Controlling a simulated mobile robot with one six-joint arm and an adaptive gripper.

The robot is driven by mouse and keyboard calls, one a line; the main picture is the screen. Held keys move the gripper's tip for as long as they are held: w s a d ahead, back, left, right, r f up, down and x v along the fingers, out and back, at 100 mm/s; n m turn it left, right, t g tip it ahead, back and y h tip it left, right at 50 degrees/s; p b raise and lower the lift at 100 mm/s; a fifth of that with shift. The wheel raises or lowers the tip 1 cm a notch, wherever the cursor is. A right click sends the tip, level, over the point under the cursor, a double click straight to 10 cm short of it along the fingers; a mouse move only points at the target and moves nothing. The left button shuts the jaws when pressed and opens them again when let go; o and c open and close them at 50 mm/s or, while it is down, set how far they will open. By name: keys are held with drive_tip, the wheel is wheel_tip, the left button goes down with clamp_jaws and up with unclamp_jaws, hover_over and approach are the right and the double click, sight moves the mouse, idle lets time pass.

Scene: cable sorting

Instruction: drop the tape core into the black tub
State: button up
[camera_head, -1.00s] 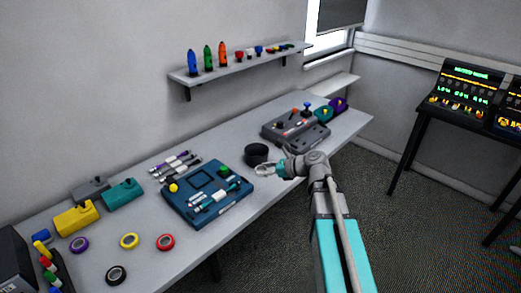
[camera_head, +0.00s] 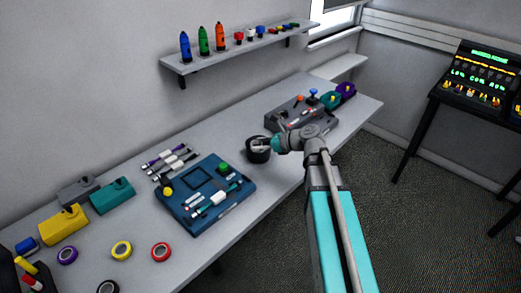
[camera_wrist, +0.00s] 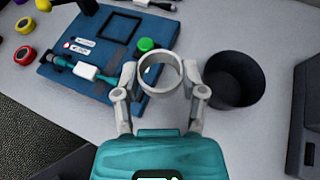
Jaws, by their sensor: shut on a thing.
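My gripper (camera_wrist: 160,82) is shut on the tape core (camera_wrist: 161,89), a pale grey ring held between the two fingers in the wrist view. The black tub (camera_wrist: 237,72) stands just right of the core and the right finger in that view, its dark inside open to the camera. The core is beside the tub's opening there, not over its middle. In the head view my gripper (camera_head: 266,146) overlaps the upper part of the black tub (camera_head: 259,157). The core is too small there to make out clearly.
A blue tool board (camera_head: 205,193) with a green knob lies left of the tub. Coloured tape rolls (camera_head: 121,250) lie at the near left. The table's front edge is close to the tub.

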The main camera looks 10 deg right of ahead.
drive_tip(key=shift+w+d, duration=0.1)
drive_tip(key=shift+d, duration=0.15)
drive_tip(key=w+d+f+b, duration=0.1)
drive_tip(key=w+d, duration=0.1)
drive_tip(key=w, duration=0.4)
drive_tip(key=w+d+f+b, duration=0.2)
drive_tip(key=w, duration=0.5)
drive_tip(key=shift+f, duration=0.2)
drive_tip(key=shift+d+f+b, duration=0.1)
drive_tip(key=shift+f+b, duration=0.05)
drive_tip(key=shift+b, duration=0.2)
drive_tip(key=shift+f+b, duration=2.85)
drive_tip(key=shift+b, duration=0.05)
drive_tip(key=o, duration=0.8)
drive_tip(key=shift+s, duration=0.15)
